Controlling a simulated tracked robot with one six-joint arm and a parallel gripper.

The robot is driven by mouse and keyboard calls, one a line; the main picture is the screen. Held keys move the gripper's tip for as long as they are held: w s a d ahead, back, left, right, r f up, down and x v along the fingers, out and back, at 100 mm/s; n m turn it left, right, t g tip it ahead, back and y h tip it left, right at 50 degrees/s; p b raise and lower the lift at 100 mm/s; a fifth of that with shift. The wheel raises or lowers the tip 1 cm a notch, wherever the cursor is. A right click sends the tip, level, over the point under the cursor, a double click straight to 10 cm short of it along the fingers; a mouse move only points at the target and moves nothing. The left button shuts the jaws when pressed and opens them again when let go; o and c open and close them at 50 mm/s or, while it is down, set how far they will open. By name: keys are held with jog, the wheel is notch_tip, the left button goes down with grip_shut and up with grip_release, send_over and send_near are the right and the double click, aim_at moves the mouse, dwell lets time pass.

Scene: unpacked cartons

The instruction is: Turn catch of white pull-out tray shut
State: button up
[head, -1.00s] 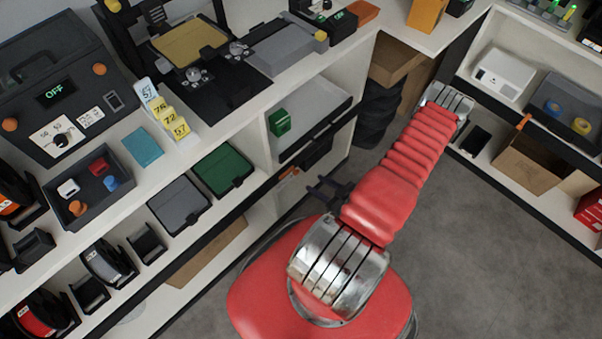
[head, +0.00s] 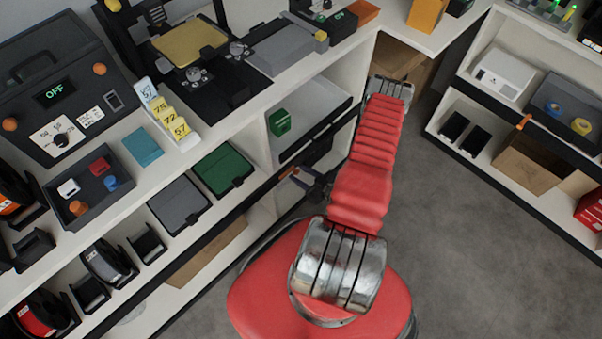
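A shallow pull-out tray with a pale inside (head: 322,98) and a dark front edge sits in the white shelf unit left of my arm. A small green box stands in it at the left. Below it, a small orange piece (head: 286,173), perhaps the catch, shows at the shelf front; I cannot tell which tray it belongs to or how far it is turned. My dark gripper (head: 304,182) is just right of and below the orange piece, small and partly hidden by my red arm. I cannot tell whether they touch or how wide the fingers are.
A counter above carries a printer-like machine (head: 190,42) and a black case (head: 62,90). A lower shelf holds a green-lidded bin (head: 222,170) and a grey one (head: 180,203). A right shelf holds another orange piece (head: 523,121) and a cardboard box (head: 530,165). Grey floor (head: 470,260) is clear at right.

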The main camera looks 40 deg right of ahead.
jog(key=shift+w+f, duration=0.15)
jog(key=shift+w, duration=0.1)
